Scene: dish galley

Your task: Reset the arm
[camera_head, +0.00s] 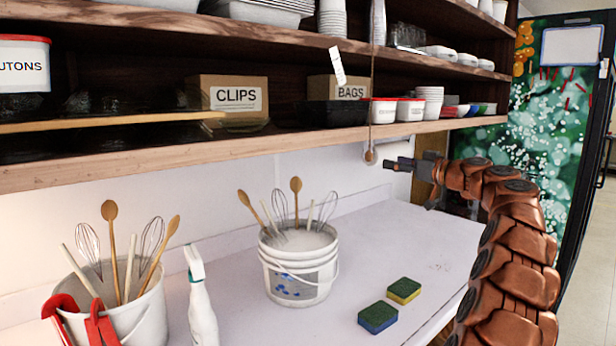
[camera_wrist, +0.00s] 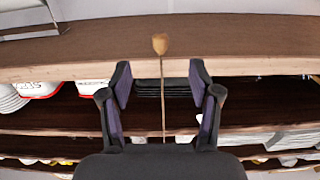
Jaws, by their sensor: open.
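My copper-coloured arm (camera_head: 515,245) rises at the right of the head view and bends left at shelf height. My gripper (camera_head: 397,165) points left, just under the lowest shelf's front edge. In the wrist view my gripper (camera_wrist: 160,82) has its dark fingers apart, with nothing clamped between them. A cord with a wooden knob (camera_head: 370,156) hangs just left of the fingertips in the head view. In the wrist view the knob (camera_wrist: 160,43) and cord line up between the fingers; how far ahead they are I cannot tell.
The lowest wooden shelf (camera_head: 200,157) is close above and left of my gripper, with boxes and tubs on it. Below are a white counter (camera_head: 350,250), a bucket of utensils (camera_head: 300,275), sponges (camera_head: 403,290) and a spray bottle (camera_head: 201,305). Open floor (camera_head: 590,270) shows at right.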

